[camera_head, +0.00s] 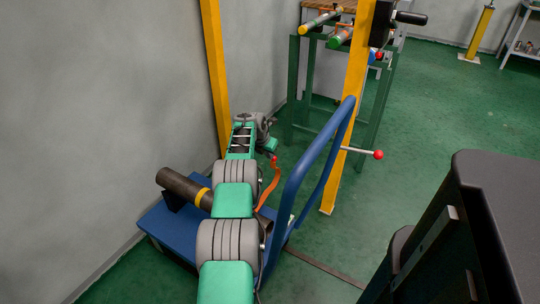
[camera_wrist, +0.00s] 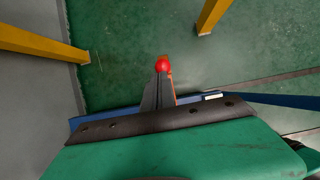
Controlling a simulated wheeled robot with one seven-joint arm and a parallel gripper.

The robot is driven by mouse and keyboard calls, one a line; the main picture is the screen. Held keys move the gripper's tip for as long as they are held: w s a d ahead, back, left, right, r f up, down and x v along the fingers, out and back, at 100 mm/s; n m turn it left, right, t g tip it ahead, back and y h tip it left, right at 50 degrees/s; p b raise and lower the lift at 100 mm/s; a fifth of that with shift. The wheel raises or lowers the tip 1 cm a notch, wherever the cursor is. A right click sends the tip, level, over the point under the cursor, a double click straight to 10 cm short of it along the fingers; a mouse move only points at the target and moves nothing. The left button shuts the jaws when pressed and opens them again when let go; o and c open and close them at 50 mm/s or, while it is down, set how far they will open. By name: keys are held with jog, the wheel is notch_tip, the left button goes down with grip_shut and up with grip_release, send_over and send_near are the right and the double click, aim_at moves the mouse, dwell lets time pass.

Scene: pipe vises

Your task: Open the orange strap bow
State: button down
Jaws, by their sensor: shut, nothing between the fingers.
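The orange strap bow (camera_head: 268,188) is a curved orange bar on the right side of the blue cart, by the dark pipe (camera_head: 180,187) with a yellow band. A red ball (camera_head: 273,159) tops the bow. In the wrist view the red ball (camera_wrist: 162,65) shows just beyond my gripper (camera_wrist: 158,88), with a strip of the orange bow (camera_wrist: 172,87) beside the grey fingers. My gripper is shut and empty, with its tips close to the ball; whether they touch is unclear. My arm hides part of the pipe.
The blue cart (camera_head: 165,225) has a raised blue handle (camera_head: 305,175) right of the bow. Yellow posts (camera_head: 214,75) stand near, one by the wall. A lever with a red knob (camera_head: 378,154) sticks out at right. A green stand (camera_head: 300,95) is behind.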

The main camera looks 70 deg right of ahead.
jog(key=w+a+r+m+t+p, duration=0.15)
jog(key=w+a+r+p, duration=0.25)
jog(key=w+a+r, duration=0.65)
jog(key=w+a+r+m+t+p, duration=0.15)
jog(key=w+a+r+p, duration=0.5)
jog(key=r, duration=0.65)
jog(key=w+a+r+m+p, duration=0.1)
jog(key=w+a+r, duration=0.25)
jog(key=a, duration=0.25)
jog(key=w+a+r+m+y+p, duration=0.1)
jog(key=w+a+r, duration=0.25)
jog(key=a, duration=0.25)
jog(key=w+a+r+m+p, duration=0.1)
jog(key=w+a+r+p, duration=0.1)
jog(key=a+r, duration=0.3)
jog(key=s+a+r+m+t+y+p, duration=0.1)
jog(key=a+r+m+p, duration=0.3)
jog(key=a, duration=1)
jog(key=s+a+r+m+y+p, duration=0.15)
jog(key=a+r+p, duration=0.4)
jog(key=a, duration=0.75)
jog(key=s+a+r+m+y+p, duration=0.1)
jog(key=s+a+m+p, duration=0.1)
jog(key=s+a, duration=0.9)
jog(key=a+m, duration=0.1)
jog(key=a, duration=0.2)
jog(key=shift+r, duration=0.4)
